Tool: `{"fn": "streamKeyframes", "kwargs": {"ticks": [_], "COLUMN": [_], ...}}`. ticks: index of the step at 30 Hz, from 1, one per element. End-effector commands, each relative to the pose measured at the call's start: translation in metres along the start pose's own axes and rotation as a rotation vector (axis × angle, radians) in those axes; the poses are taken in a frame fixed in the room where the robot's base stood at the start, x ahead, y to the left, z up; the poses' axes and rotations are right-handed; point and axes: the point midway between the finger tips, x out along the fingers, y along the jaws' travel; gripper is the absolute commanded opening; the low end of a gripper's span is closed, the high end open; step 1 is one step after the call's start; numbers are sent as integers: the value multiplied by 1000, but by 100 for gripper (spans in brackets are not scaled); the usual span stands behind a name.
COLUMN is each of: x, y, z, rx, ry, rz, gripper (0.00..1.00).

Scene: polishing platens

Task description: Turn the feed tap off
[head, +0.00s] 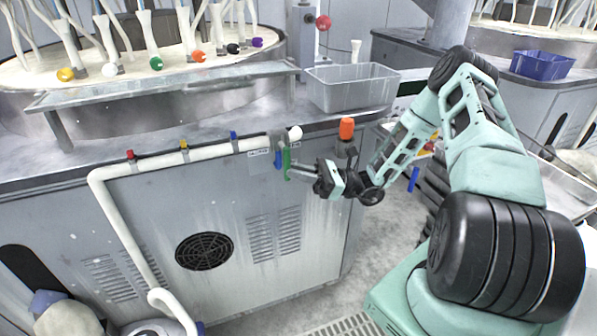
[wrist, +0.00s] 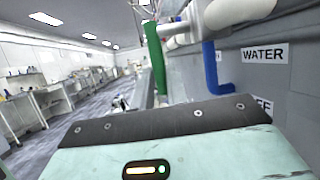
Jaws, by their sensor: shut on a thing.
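A white pipe (head: 210,150) runs along the machine front and ends in a tap body with two hanging levers. The green lever (head: 287,163) points down, and the blue lever (head: 278,158) hangs just left of it. My gripper (head: 291,172) is shut on the green lever near its lower end. In the wrist view the green lever (wrist: 155,58) is left of the blue lever (wrist: 211,68); its lower end is hidden behind my gripper's body. A label reading WATER (wrist: 265,54) is on the panel at right; a lower label (wrist: 262,104) is partly hidden.
Small red (head: 130,154), yellow (head: 184,144) and blue (head: 233,135) valves sit along the pipe. A grey bin (head: 350,88) rests on the ledge above. Grey floor shows right of the cabinet.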

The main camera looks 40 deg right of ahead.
Motion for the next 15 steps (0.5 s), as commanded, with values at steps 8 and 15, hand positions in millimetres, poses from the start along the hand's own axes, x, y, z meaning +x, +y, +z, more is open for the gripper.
{"fn": "streamKeyframes", "kwargs": {"ticks": [8,15], "x": [0,-3], "y": [0,0], "z": [0,0], "rx": [-1,-1], "ry": [1,1], "rz": [-1,-1], "gripper": [37,37]}}
